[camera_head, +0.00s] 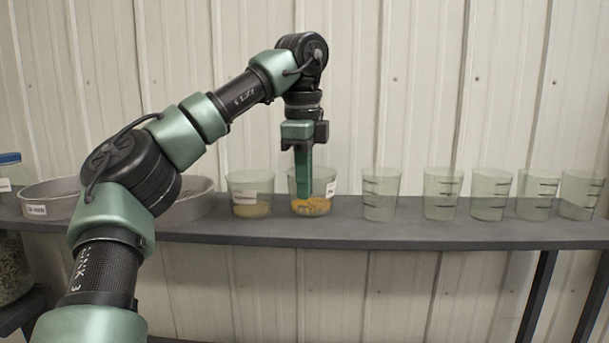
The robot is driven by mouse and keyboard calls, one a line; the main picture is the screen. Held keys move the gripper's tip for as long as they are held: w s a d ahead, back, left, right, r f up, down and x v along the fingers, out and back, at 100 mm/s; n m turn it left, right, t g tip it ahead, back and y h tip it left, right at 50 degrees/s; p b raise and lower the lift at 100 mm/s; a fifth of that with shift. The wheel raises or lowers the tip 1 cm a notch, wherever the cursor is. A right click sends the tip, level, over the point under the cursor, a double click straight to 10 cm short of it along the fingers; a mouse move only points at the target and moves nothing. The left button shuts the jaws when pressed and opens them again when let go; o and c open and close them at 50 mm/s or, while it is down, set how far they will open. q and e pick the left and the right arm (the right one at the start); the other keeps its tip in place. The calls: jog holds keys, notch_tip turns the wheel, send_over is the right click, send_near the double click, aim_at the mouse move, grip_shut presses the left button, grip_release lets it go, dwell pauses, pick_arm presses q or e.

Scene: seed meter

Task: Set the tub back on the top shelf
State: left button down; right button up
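Several clear tubs stand in a row on the dark grey shelf (420,228). One holds orange-yellow seeds (312,207) and has a white label. My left gripper (303,190) points straight down at this tub (325,201), its green finger overlapping the tub's rim and wall. The fingers line up edge-on as one bar, so I cannot tell whether they grip the wall or are open. The tub looks upright and level with its neighbours. My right gripper is not in view.
A labelled tub with pale contents (250,198) stands close on the left. Empty marked tubs (381,196) stand to the right. Metal pans (52,197) and a blue-lidded container (10,172) are at the left. A jar (14,268) sits lower left. A ribbed wall is behind.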

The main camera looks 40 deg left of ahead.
pick_arm(q)
jog(key=shift+s+d, duration=0.15)
jog(key=shift+f, duration=0.15)
jog(key=shift+f, duration=0.15)
jog(key=shift+f+b, duration=0.2)
jog(key=shift+b, duration=0.25)
jog(key=shift+f, duration=0.1)
jog(key=c, duration=1.6)
grip_release()
jog(key=shift+o, duration=0.2)
